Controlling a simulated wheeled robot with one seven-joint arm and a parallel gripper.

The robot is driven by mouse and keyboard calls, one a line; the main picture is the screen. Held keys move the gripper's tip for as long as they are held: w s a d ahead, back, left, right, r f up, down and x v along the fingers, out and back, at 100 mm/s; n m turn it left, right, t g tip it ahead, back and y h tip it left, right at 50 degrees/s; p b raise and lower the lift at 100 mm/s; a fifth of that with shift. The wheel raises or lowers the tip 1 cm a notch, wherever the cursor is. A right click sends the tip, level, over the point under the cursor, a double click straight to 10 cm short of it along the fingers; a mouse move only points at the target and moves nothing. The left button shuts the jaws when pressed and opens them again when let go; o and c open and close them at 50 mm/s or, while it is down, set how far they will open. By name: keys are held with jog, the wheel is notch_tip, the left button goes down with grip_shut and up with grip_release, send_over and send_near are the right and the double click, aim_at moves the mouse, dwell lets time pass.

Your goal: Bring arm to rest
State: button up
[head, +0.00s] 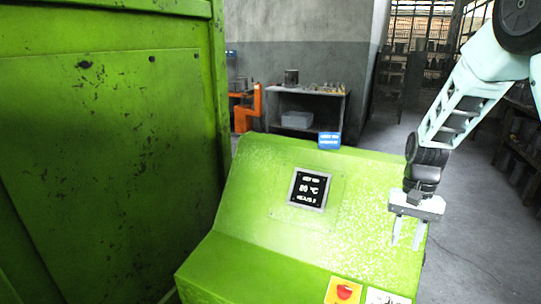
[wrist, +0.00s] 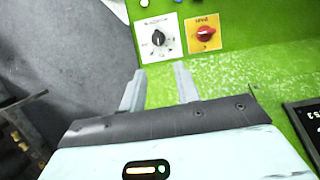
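My arm reaches in from the upper right of the head view and hangs down beside the right end of a green control console (head: 360,200). My gripper (head: 407,248) points downward, with its two fingers apart and nothing between them. In the wrist view the same open fingers (wrist: 160,88) show over the green panel edge. Beyond them are a black knob on a white plate (wrist: 158,39) and a red switch on a yellow plate (wrist: 204,32). I cannot tell whether the fingers touch the console.
The console carries a display reading 80 °C (head: 309,189) and a red switch (head: 344,292). A large green machine wall (head: 110,150) fills the left. A workbench (head: 305,96) and an orange object (head: 246,108) stand behind. Grey floor (head: 465,200) is clear at right, with shelving beyond.

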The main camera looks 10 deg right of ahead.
jog(key=s+a+r+n, duration=0.3)
jog(key=s+a+n, duration=0.1)
jog(key=a, duration=0.5)
jog(key=s+a+r+n, duration=0.3)
jog(key=s+a, duration=0.2)
jog(key=a, duration=0.4)
jog(key=s+a+r+n+t, duration=0.1)
jog(key=s+a+n, duration=0.2)
jog(key=s, duration=0.3)
jog(key=s+a+n+t+h, duration=0.1)
jog(key=s+a+n, duration=0.2)
jog(key=s, duration=0.4)
jog(key=shift+a+r+n, duration=0.3)
jog(key=shift+r+n, duration=0.05)
jog(key=shift+n, duration=0.25)
